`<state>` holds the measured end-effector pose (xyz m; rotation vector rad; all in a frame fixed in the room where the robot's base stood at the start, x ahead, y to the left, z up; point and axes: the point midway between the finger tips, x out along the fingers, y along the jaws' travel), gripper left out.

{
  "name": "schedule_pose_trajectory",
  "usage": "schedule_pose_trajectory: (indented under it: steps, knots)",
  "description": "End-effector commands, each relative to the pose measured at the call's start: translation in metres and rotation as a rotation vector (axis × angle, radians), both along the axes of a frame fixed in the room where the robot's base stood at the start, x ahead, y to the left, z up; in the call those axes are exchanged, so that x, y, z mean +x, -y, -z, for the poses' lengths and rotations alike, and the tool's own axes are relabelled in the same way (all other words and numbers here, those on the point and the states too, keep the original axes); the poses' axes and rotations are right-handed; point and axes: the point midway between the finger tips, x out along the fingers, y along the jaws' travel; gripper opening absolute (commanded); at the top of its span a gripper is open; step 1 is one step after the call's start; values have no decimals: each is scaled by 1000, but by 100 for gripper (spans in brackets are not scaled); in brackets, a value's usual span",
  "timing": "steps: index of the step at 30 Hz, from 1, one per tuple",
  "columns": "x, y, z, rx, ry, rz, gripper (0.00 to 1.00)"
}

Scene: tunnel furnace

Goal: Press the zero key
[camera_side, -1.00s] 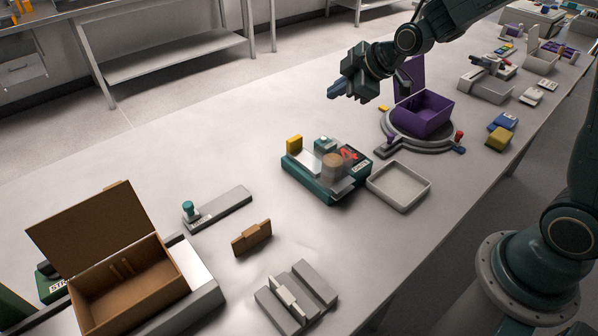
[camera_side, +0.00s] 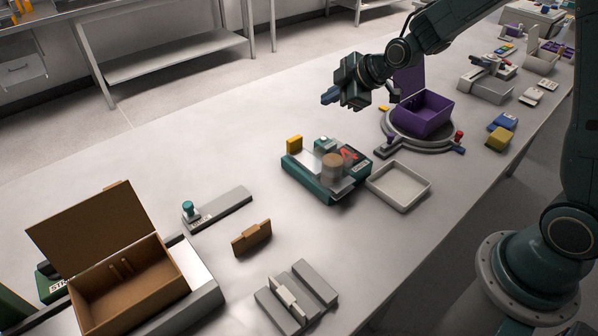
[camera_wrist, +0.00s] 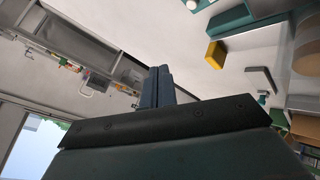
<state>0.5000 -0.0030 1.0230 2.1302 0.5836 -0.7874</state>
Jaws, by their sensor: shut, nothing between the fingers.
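A dark green device (camera_side: 324,192) with a red display (camera_side: 348,153) stands mid-table; it looks like a scale. A brown cylinder (camera_side: 332,168) stands on it, seemingly under a clear cover. A yellow block (camera_side: 294,144) and a small teal part (camera_side: 324,144) sit at its back edge. I cannot read which part is the zero key. My gripper (camera_side: 328,97) is shut and empty, held above the table behind the device, pointing left. In the wrist view the closed fingers (camera_wrist: 156,84) point away from the device; the yellow block (camera_wrist: 215,55) and brown cylinder (camera_wrist: 308,57) show at right.
A pale tray (camera_side: 375,187) lies right of the device. A purple open box (camera_side: 422,120) on a round base stands behind it, near my arm. A grey bar with a teal knob (camera_side: 188,208) and a cardboard box (camera_side: 128,290) are at front left. The table's left middle is clear.

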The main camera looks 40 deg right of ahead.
Motion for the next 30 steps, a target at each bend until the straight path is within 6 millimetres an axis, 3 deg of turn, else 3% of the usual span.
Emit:
schedule_pose_trajectory:
  steps: [21,30]
  knots:
    - [-1,0,68,1,-3,0,0]
    - [-1,0,80,0,-1,0,0]
